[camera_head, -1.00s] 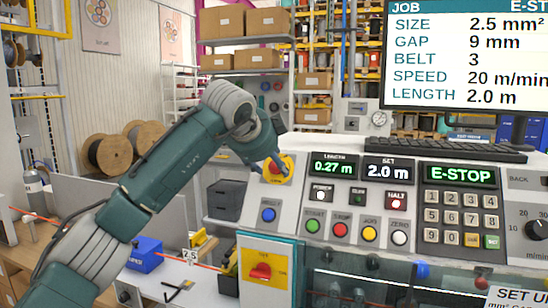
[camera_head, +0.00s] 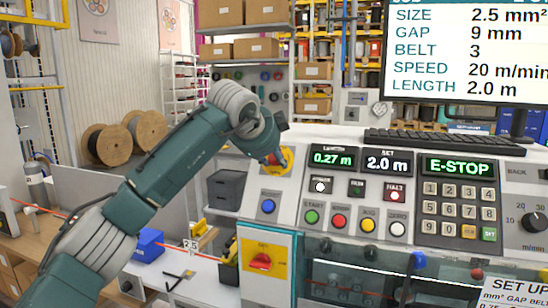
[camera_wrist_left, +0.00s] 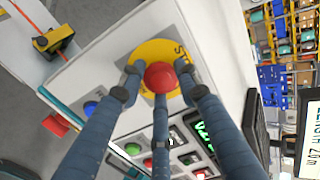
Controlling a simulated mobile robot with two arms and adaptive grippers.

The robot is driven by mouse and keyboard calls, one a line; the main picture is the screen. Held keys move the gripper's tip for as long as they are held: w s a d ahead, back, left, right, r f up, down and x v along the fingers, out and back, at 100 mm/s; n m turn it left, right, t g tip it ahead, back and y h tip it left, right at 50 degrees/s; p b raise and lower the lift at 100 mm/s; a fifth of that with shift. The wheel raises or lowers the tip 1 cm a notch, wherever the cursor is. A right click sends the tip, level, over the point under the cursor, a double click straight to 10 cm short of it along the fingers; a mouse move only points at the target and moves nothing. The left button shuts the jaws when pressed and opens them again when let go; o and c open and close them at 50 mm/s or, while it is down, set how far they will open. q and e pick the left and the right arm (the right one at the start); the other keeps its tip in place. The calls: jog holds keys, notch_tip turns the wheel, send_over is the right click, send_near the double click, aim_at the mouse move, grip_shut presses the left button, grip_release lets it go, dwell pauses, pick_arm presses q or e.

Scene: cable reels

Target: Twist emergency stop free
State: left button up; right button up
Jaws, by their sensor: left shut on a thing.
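The emergency stop is a red mushroom button (camera_wrist_left: 160,77) on a round yellow plate (camera_wrist_left: 148,52), at the upper left of the sloped grey control panel (camera_head: 328,217). In the head view the yellow plate (camera_head: 288,158) is partly hidden by my left gripper (camera_head: 273,159). In the left wrist view the three dark fingers of my left gripper (camera_wrist_left: 161,80) are closed around the red button's sides. The panel's green display (camera_head: 458,167) reads E-STOP. My right gripper is not in view.
Lit push buttons and a keypad (camera_head: 459,218) lie right of and below the stop. A red rotary switch (camera_head: 261,262) on a yellow plate is below. A monitor (camera_head: 460,55) and a keyboard (camera_head: 445,141) stand above the panel. A blue box (camera_head: 149,244) sits lower left.

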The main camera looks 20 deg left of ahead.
pick_arm(q)
jog(key=shift+m+b, duration=1.05)
jog(key=shift+m, duration=0.45)
jog(key=shift+m+b, duration=0.4)
jog(key=shift+m, duration=0.8)
jog(key=shift+s+r+m, duration=0.1)
jog(key=shift+r+m, duration=0.05)
jog(key=shift+m, duration=1.05)
jog(key=o, duration=1)
jog(key=shift+o, duration=0.9)
jog(key=shift+w, duration=0.25)
jog(key=shift+s, duration=0.1)
